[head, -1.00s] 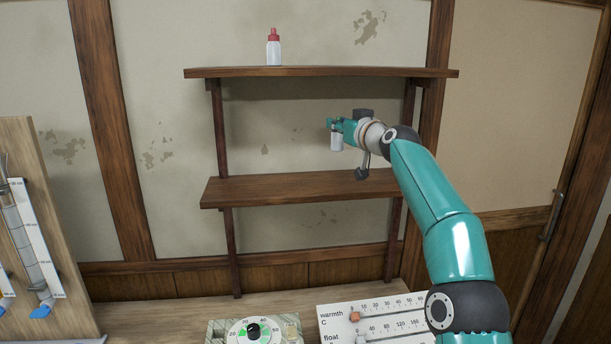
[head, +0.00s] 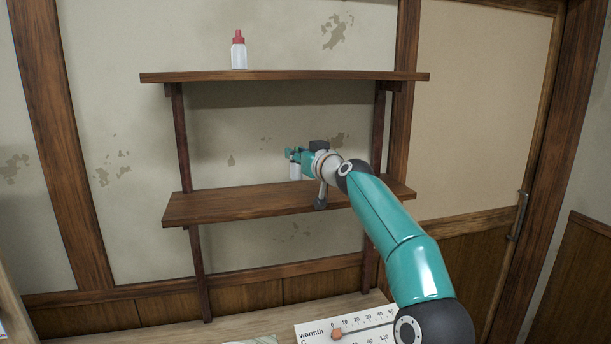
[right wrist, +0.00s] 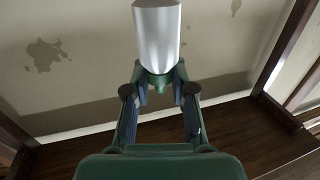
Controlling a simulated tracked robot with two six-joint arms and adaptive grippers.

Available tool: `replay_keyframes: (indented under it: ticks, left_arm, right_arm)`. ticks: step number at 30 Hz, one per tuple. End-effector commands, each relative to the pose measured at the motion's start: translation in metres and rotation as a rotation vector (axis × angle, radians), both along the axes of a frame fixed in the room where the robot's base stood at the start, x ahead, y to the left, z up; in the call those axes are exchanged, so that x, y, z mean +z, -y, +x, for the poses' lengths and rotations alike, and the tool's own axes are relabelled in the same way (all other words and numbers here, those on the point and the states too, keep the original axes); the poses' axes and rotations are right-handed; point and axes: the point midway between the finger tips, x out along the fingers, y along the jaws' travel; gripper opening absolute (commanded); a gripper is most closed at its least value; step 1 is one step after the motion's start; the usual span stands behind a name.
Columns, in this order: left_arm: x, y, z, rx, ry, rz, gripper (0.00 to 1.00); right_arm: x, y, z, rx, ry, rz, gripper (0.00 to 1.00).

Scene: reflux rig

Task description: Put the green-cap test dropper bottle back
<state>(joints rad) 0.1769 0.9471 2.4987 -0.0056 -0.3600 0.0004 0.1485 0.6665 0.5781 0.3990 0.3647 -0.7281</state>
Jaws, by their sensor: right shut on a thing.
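My right gripper (head: 293,155) is shut on the green cap of the green-cap test dropper bottle (head: 295,171). The bottle's white body hangs upright below the fingers, over or just behind the lower shelf board (head: 230,205). I cannot tell whether its base touches the board. In the right wrist view the fingers (right wrist: 161,90) close around the green cap, and the pale bottle body (right wrist: 157,35) reaches past the top edge of the picture. My left gripper is not in view.
A red-capped white dropper bottle (head: 238,52) stands on the upper shelf board (head: 290,76), left of its middle. The lower board is bare left of my gripper. Shelf posts (head: 183,140) flank the space. A panel marked warmth (head: 312,334) sits on the bench below.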

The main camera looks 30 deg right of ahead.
Motion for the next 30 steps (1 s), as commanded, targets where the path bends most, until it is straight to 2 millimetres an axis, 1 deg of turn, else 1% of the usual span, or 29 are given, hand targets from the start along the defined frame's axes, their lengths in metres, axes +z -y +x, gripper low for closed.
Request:
replay_keyframes:
  ticks: [2, 10, 19, 22, 23, 24, 27, 30]
  left_arm:
    - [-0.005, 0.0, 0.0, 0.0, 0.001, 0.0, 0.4]
    - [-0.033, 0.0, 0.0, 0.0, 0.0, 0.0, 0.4]
    - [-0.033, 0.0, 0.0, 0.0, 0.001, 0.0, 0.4]
    - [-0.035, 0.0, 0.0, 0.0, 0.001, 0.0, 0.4]
    - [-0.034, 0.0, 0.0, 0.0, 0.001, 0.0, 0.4]
    - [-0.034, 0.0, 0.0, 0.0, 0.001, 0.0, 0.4]
    - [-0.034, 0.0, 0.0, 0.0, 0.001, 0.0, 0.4]
    - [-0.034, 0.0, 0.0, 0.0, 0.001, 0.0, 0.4]
  right_arm:
    - [-0.004, -0.001, 0.0, 0.002, 0.001, 0.0, 0.09]
    - [-0.036, -0.008, 0.004, 0.011, 0.0, 0.0, 0.09]
    - [-0.037, -0.008, 0.004, 0.012, 0.0, 0.0, 0.09]
    - [-0.039, -0.009, 0.004, 0.012, 0.0, 0.0, 0.09]
    - [-0.038, -0.009, 0.004, 0.013, 0.0, 0.0, 0.27]
    - [-0.038, -0.009, 0.005, 0.013, 0.0, 0.0, 0.34]
    - [-0.038, -0.009, 0.005, 0.013, 0.0, 0.0, 0.49]
    - [-0.038, -0.009, 0.005, 0.013, 0.0, 0.0, 0.49]
